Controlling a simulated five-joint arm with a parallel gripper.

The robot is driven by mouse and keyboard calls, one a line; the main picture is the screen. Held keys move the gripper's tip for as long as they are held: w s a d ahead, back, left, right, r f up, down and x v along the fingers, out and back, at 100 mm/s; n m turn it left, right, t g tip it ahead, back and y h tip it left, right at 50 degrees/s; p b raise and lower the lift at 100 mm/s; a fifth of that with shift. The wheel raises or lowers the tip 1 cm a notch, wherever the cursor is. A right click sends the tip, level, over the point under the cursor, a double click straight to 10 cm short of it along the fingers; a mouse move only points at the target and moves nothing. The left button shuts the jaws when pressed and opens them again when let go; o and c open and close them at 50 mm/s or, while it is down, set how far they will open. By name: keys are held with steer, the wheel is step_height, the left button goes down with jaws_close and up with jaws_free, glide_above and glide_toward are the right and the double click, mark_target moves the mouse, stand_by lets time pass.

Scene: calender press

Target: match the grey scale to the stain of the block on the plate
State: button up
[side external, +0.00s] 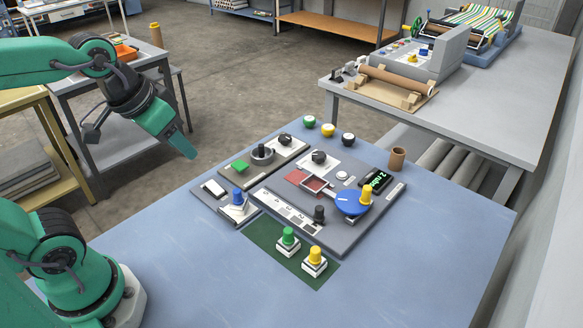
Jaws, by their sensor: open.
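A pale strip with dark marks and numbers (288,210), which looks like the grey scale, runs along the front of the dark panel (345,235). A black knob (319,213) stands near its right end. A white block with a blue knob (236,208) stands on the small grey plate at the left. White blocks with a green knob (288,243) and a yellow knob (315,262) stand on a dark green mat (262,240). Any stain is too small to tell. My gripper (188,153) is open and empty, above and left of the panels, apart from everything.
A blue disc (350,204) with a yellow knob, a small display (376,181) and a red frame (314,184) sit on the panel. Several round coloured buttons (328,129) and a brown cup (397,158) stand behind. The blue table's front (400,290) is clear.

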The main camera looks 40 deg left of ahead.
steer(key=w+d+g, duration=0.2)
steer(key=w+d, duration=0.1)
steer(key=w, duration=0.4)
steer(key=g, duration=0.3)
glide_above(319, 207)
step_height(319, 207, down, 14)
steer(key=shift+s+r, duration=0.1)
steer(key=shift+s, duration=0.05)
steer(key=shift+d+f, duration=0.15)
steer(key=shift+f, duration=0.15)
steer(key=shift+f, duration=3.85)
jaws_close()
